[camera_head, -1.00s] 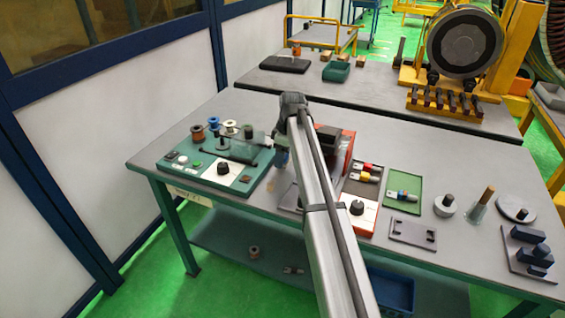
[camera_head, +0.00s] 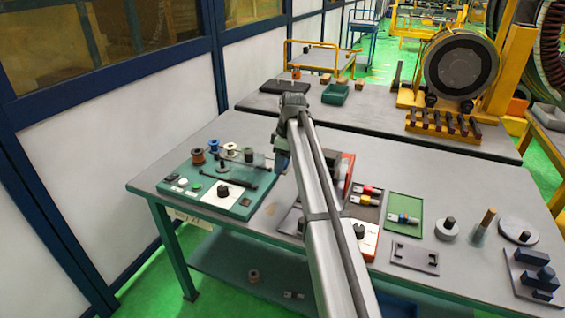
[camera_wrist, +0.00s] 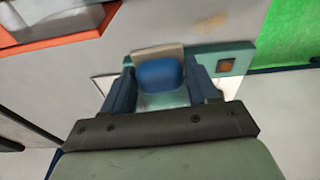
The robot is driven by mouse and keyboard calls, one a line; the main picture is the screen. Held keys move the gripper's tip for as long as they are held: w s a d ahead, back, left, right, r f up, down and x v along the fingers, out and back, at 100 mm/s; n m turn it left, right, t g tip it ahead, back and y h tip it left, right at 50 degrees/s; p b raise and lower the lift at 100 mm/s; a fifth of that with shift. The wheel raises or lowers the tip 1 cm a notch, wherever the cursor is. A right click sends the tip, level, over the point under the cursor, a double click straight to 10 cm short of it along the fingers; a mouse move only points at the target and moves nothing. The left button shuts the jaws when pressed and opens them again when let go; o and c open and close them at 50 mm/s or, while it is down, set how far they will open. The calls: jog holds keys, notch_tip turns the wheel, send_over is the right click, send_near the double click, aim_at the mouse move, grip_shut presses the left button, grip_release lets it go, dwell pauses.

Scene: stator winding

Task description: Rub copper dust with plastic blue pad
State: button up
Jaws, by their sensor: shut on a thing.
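My gripper (camera_wrist: 160,88) is shut on a blue pad (camera_wrist: 158,75) in the wrist view. The pad sits between the two dark blue fingers, with a beige edge (camera_wrist: 158,53) beyond it. In the head view my gripper (camera_head: 283,152) is above the table, right of the green control panel (camera_head: 215,185), and my arm hides much of it. A small brownish patch (camera_head: 271,209) lies on the grey table just right of the panel. I cannot tell whether it is the copper dust. Contact between pad and table cannot be made out.
Several wire spools (camera_head: 230,150) stand on the panel's back edge. A green tray (camera_head: 403,214) and a grey bracket plate (camera_head: 414,258) lie further right.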

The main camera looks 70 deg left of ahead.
jog(key=shift+c, duration=0.6)
send_over(266, 216)
notch_tip(266, 216, down, 2)
jog(key=shift+w+d+f, duration=0.1)
jog(key=shift+w+f, duration=0.05)
jog(key=shift+f, duration=1.4)
jog(key=shift+w+f, duration=0.1)
jog(key=shift+f, duration=1.45)
jog(key=shift+w+a+f, duration=0.25)
jog(key=shift+a+f, duration=0.05)
jog(key=shift+f, duration=0.2)
jog(key=shift+w+a+f, duration=0.2)
jog(key=shift+a+f, duration=0.05)
jog(key=shift+f, duration=0.2)
jog(key=shift+c, duration=0.4)
jog(key=shift+w+a, duration=2.1)
jog(key=shift+w, duration=0.05)
jog(key=s+d, duration=0.5)
jog(key=shift+s+d, duration=0.15)
jog(key=shift+d, duration=0.05)
notch_tip(266, 216, up, 2)
jog(key=shift+a+r, duration=0.15)
jog(key=shift+r, duration=3)
